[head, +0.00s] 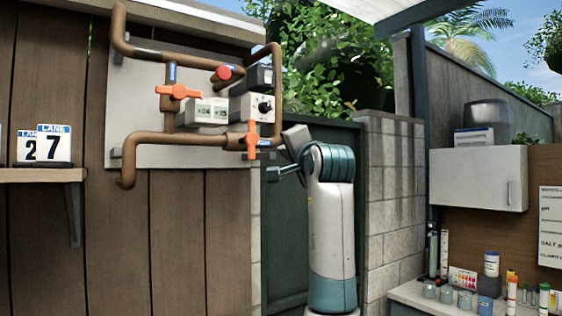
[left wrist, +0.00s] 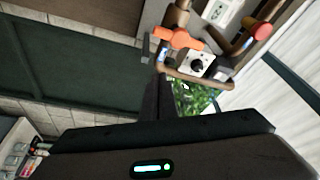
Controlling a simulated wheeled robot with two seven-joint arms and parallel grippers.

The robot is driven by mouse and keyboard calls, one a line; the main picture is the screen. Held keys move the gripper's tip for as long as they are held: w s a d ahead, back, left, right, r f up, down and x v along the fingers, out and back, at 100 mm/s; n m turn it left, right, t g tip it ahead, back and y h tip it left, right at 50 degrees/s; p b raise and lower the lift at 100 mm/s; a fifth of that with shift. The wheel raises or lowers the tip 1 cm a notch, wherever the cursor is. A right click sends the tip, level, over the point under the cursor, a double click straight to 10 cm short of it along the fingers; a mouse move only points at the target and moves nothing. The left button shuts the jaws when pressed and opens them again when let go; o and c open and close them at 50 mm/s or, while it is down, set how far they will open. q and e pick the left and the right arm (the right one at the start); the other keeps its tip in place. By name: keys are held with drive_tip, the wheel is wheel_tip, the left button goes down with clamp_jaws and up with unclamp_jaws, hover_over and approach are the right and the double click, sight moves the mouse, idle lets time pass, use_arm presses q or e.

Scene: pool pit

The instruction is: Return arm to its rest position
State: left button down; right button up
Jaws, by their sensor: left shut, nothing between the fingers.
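My arm (head: 331,215), white with a teal wrist, stands upright right of the pipe panel in the head view. Its left gripper (head: 272,174) points left, below and right of the lower orange valve handle (head: 252,140). The gripper is shut and empty, and no contact with the pipes can be seen. In the left wrist view the dark gripper body fills the bottom, and the fingers (left wrist: 156,100) reach up toward the pipework. My right gripper is in neither view.
Brown pipes (head: 192,137) run over a grey backboard on the wooden wall, with an upper orange handle (head: 178,92), a red cap (head: 224,72) and a knob box (head: 252,107). A block wall (head: 394,180) stands right of my arm. A bench (head: 415,294) holds bottles at lower right.

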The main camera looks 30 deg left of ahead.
use_arm(q)
drive_tip(key=shift+s+d, duration=0.25)
drive_tip(key=shift+s, duration=0.3)
drive_tip(key=shift+w+d, duration=0.1)
